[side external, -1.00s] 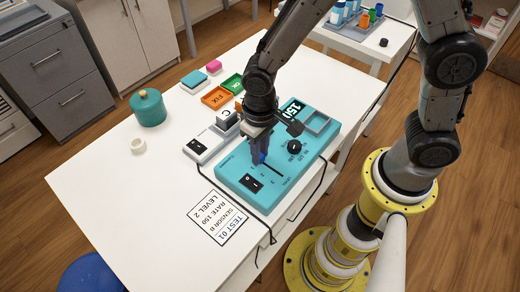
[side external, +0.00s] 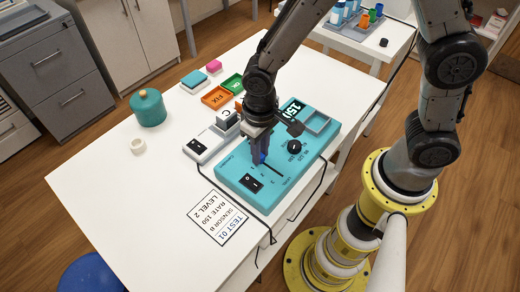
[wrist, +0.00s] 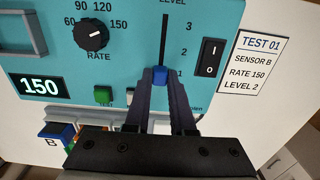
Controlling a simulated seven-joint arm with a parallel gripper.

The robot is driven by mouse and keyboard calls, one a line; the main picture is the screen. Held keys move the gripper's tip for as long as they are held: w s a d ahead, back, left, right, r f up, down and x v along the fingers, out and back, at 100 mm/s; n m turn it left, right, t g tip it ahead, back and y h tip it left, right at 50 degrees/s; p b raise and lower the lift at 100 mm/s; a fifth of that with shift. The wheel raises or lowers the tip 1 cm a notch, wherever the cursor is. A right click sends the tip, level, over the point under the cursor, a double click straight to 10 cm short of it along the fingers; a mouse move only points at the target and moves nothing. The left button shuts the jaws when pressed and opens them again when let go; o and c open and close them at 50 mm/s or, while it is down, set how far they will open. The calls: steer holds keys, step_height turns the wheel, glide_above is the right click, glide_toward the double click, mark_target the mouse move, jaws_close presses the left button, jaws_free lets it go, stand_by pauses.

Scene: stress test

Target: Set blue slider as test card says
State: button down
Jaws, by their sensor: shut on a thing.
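The blue slider (wrist: 160,75) sits at the low end of its black slot on the teal panel (wrist: 125,55), beside the 1 mark. The 2 and 3 marks lie farther up the slot. My gripper (wrist: 160,79) is shut on the slider, with a fingertip on each side. In the side view my gripper (side external: 261,153) is down at the panel and partly hides the slider (side external: 263,158). The test card (wrist: 254,62) reads TEST 01, SENSOR B, RATE 150, LEVEL 2. It also lies on the table in the side view (side external: 219,217).
The panel has a rate knob (wrist: 92,35), a display reading 150 (wrist: 41,87), a rocker switch (wrist: 210,57) and a green button (wrist: 103,95). A blue piece (wrist: 57,131) stands near the letter B.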

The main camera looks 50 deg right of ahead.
steer(key=shift+s, duration=1.45)
steer(key=c, duration=0.8)
jaws_free()
steer(key=shift+o, duration=0.2)
step_height(320, 180, up, 14)
steer(key=d+r+m+t, duration=0.2)
steer(key=d+r, duration=0.3)
steer(key=d, duration=0.1)
steer(key=s+d+r+n+t, duration=0.2)
steer(key=s+d+t, duration=0.1)
steer(key=s+d, duration=0.6)
steer(key=shift+s+t, duration=0.3)
